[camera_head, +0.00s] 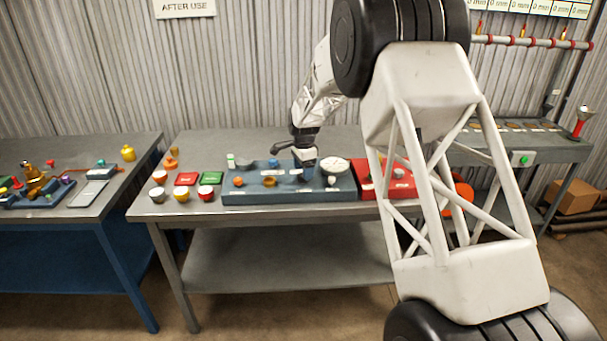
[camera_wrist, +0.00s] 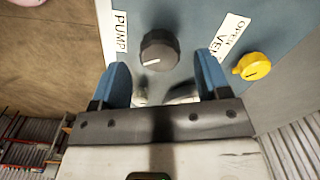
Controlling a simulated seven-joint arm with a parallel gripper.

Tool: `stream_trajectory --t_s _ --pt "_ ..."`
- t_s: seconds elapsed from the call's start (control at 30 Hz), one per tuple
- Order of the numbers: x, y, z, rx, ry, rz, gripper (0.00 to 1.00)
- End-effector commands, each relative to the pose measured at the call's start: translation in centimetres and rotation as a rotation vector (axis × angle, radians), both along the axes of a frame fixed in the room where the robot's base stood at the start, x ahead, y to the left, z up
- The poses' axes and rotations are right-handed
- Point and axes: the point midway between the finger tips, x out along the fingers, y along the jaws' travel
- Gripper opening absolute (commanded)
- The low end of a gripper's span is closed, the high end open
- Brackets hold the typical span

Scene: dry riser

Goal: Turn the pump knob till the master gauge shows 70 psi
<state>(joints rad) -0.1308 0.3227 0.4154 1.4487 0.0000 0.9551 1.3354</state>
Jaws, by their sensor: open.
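The pump knob (camera_wrist: 160,50) is dark and round with a short white mark on its face, beside a PUMP label (camera_wrist: 119,32) on the blue-grey panel. My gripper (camera_wrist: 160,64) is open, its two blue fingers apart on either side of the knob's near edge. I cannot tell whether they touch it. In the head view my gripper (camera_head: 306,168) is over the blue-grey console (camera_head: 245,196), and the pump knob is not distinguishable there. A white round dial (camera_head: 335,164), possibly the master gauge, stands right of the gripper; its reading is too small to make out.
A yellow knob (camera_wrist: 252,66) sits by a vent label (camera_wrist: 230,38), close to the right finger. A red box (camera_head: 370,190) adjoins the console's right. Several cups and red and green blocks (camera_head: 212,178) stand at left. My arm hides part of the bench.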

Motion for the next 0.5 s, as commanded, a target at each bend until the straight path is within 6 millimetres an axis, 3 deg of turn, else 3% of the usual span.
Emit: stream_trajectory --t_s 0.3,0.5 --pt "0.0 0.0 4.0 0.0 -0.001 0.0 0.7" --pt "0.0 0.0 5.3 0.0 0.0 0.0 0.7"
